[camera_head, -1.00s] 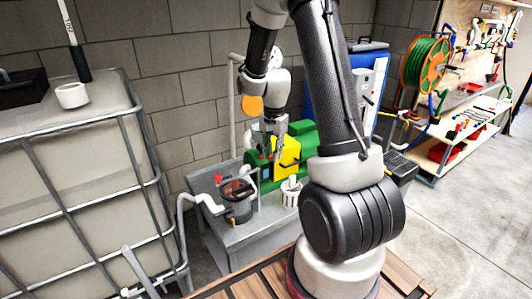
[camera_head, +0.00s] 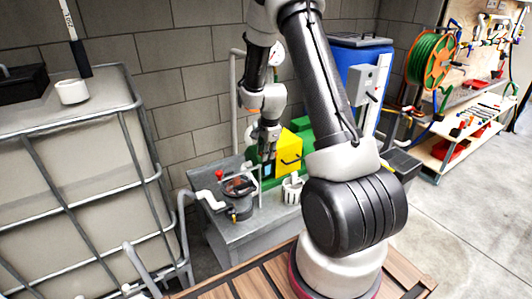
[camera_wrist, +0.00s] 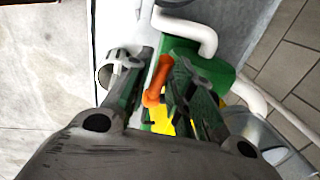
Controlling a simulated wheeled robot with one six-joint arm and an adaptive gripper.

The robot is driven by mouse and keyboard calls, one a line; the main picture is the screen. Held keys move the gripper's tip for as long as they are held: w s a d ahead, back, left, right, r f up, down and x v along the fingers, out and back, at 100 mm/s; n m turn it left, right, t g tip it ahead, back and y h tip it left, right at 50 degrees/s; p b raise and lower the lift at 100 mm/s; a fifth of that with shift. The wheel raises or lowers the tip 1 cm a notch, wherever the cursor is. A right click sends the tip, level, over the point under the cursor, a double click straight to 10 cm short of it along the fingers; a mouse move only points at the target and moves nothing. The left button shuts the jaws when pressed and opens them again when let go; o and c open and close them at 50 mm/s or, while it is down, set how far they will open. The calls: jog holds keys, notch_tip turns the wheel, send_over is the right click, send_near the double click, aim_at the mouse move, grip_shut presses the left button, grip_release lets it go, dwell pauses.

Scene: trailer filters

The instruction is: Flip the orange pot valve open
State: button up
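In the wrist view the orange valve handle (camera_wrist: 157,82), bent near its top, lies between the two fingers of my gripper (camera_wrist: 160,68). The fingers are apart, with the handle nearer the right one; I cannot tell whether either touches it. Green and yellow surfaces show under and beside the handle. In the head view my gripper (camera_head: 267,152) is low beside the yellow housing (camera_head: 289,155); the orange handle at its tips cannot be made out there. The rest of the valve is hidden by the fingers.
A dark round pot (camera_head: 239,188) and a white slotted basket (camera_head: 292,188) stand on the grey bench (camera_head: 235,235). A white pipe elbow (camera_wrist: 205,38) runs close by the fingers. The caged tank (camera_head: 85,160) stands left, a blue barrel (camera_head: 350,65) behind.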

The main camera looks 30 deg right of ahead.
jog(key=shift+f, duration=0.1)
grip_shut()
jog(key=shift+d, duration=0.15)
jog(key=y, duration=0.1)
jog(key=r+y, duration=0.1)
jog(key=shift+w+d+y, duration=0.1)
jog(key=shift+d+y, duration=0.2)
jog(key=shift+d, duration=0.1)
jog(key=y, duration=0.1)
jog(key=d+y, duration=0.1)
jog(key=y, duration=0.1)
jog(key=shift+r+m+y, duration=0.3)
jog(key=shift+r+m, duration=0.05)
jog(key=shift+m, duration=0.05)
jog(key=y, duration=0.1)
jog(key=d+y, duration=0.1)
jog(key=y, duration=0.2)
jog(key=shift+d+r+y, duration=0.2)
jog(key=shift+d+y, duration=0.1)
jog(key=shift+d, duration=0.1)
jog(key=shift+d+f+m+y, duration=0.1)
jog(key=shift+d+m+y, duration=0.2)
jog(key=shift+y, duration=0.6)
jog(key=shift+d+m+y, duration=0.1)
jog(key=shift+d+y, duration=0.25)
jog(key=shift+y, duration=0.55)
